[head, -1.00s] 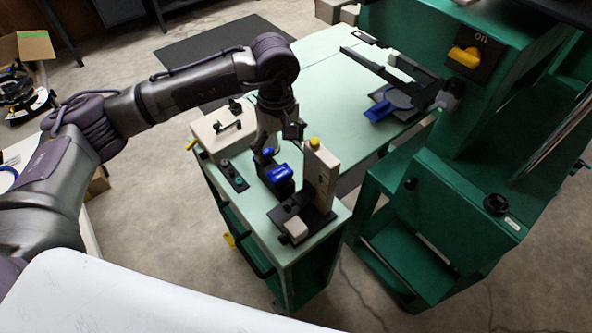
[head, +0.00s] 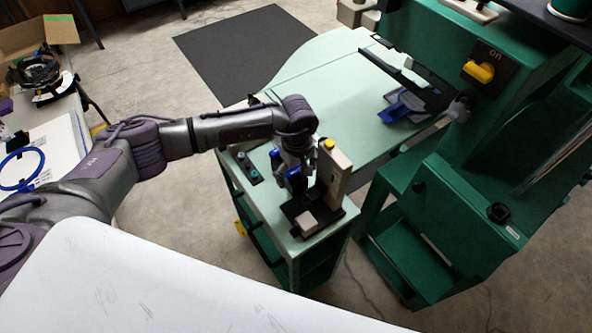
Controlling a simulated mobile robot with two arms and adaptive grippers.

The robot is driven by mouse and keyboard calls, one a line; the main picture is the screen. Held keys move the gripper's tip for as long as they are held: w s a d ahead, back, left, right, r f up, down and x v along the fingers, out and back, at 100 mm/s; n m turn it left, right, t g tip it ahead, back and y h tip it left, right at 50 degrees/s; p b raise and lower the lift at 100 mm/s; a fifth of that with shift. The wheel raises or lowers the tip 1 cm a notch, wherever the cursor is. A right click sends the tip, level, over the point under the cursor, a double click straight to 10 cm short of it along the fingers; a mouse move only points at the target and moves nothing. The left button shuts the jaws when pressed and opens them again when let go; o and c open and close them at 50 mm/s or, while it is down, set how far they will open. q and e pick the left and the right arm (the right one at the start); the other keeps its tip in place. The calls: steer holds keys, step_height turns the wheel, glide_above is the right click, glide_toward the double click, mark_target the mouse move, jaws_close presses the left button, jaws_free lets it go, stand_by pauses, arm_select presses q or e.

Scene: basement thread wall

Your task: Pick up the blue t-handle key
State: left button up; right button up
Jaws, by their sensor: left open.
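My left gripper (head: 296,168) points down over the near cart, just left of a beige upright block with a yellow knob. Its jaws are open. Blue parts show right at it: a small one (head: 275,153) on its left and a larger one (head: 294,178) at its lower end. The gripper covers part of them, and I cannot tell which is the t-handle key or whether either is touched. The cart top (head: 310,251) is pale green. My right gripper is not in view.
The beige upright block (head: 334,172) stands on a dark base close to the gripper's right. A small dark panel (head: 249,168) lies to its left. The green machine (head: 440,220) stands at right.

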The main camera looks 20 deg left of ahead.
mark_target(297, 172)
arm_select(q)
steer(key=shift+f, duration=0.8)
steer(key=shift+r, duration=0.1)
steer(key=c, duration=1.7)
steer(key=shift+o, duration=0.2)
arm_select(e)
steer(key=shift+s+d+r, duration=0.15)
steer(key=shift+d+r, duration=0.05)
arm_select(q)
steer(key=shift+r, duration=0.1)
steer(key=shift+r, duration=0.3)
step_height(297, 172, up, 17)
steer(key=b, duration=0.6)
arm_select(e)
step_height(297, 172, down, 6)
arm_select(q)
steer(key=shift+r, duration=0.1)
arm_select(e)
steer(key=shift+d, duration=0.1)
